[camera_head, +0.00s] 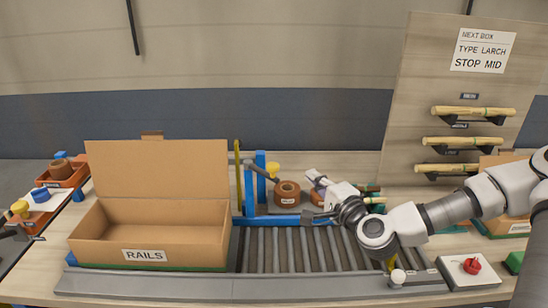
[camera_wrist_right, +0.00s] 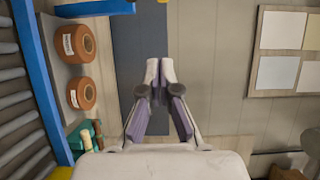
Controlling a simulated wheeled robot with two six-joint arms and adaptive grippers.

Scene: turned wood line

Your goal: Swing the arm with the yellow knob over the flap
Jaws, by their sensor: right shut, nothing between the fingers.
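A dark swing arm with a yellow knob (camera_head: 272,170) is mounted on a blue post (camera_head: 260,178) behind the conveyor, right of the box. The open cardboard box (camera_head: 152,256), labelled RAILS, stands at the left end of the conveyor. Its back flap (camera_head: 158,168) stands up, leaning slightly back. My right gripper (camera_head: 312,175) is right of the knob and apart from it, above the back of the conveyor. In the right wrist view its fingers (camera_wrist_right: 159,68) are together with nothing between them. My left gripper is not in view.
Brown rolls (camera_head: 287,194) sit behind the blue rail (camera_head: 283,221) and close to my right gripper. A thin yellow-green upright (camera_head: 238,178) stands between box and post. The roller conveyor (camera_head: 290,250) is empty right of the box. A sign board (camera_head: 410,110) rises at right.

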